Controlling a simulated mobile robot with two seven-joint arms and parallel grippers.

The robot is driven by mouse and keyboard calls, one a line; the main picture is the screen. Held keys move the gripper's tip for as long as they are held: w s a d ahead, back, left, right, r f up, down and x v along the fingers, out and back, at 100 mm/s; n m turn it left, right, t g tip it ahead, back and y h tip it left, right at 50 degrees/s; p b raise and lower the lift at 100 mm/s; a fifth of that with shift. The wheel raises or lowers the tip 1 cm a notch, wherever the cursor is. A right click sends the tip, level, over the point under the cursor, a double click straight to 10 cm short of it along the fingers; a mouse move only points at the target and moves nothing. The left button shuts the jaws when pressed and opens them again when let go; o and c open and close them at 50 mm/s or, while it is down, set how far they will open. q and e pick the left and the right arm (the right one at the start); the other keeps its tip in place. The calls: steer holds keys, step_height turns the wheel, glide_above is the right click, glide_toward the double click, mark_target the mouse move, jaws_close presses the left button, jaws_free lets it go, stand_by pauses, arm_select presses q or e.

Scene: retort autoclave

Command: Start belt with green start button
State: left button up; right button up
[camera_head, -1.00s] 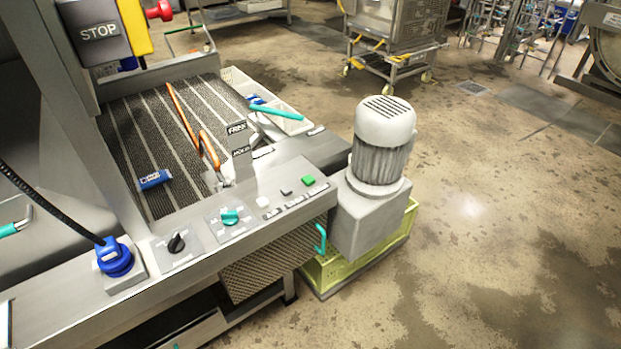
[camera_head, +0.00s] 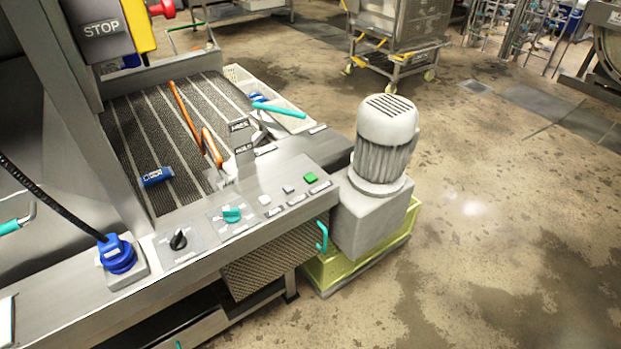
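Neither of my grippers shows in this view.
A grey motor (camera_head: 385,140) stands right of the panel, above a yellow-green crate (camera_head: 350,263). A blue plug with a black cable (camera_head: 117,254) sits at the panel's left. A STOP sign (camera_head: 101,29) and red button (camera_head: 162,9) are upper left.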

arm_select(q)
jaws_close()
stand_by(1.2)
